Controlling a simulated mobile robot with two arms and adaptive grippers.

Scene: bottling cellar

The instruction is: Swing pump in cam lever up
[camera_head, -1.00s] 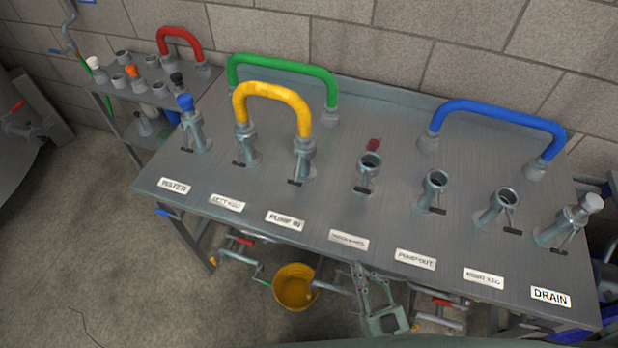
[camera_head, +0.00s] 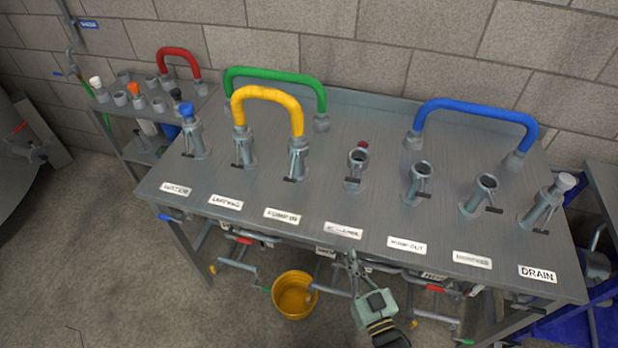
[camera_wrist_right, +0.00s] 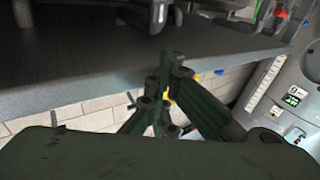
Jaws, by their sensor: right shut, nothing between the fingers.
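The pump in port (camera_head: 298,166) is a grey metal fitting above the "PUMP IN" label (camera_head: 281,216). The right end of the yellow hose (camera_head: 268,94) sits in it. Its cam lever (camera_head: 294,180) hangs down along the front of the fitting, with a dark end close to the table top. My right gripper (camera_head: 352,258) is shut and empty at the table's front edge, below and right of the port. In the right wrist view its fingers (camera_wrist_right: 168,75) are together beside a table edge. My left gripper is not in view.
The panel table (camera_head: 330,268) carries several more ports with levers. A green hose (camera_head: 275,72) and a blue hose (camera_head: 480,106) arch behind. A yellow bucket (camera_head: 294,295) stands on the floor below. A side shelf (camera_head: 130,125) with a red hose is at the left.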

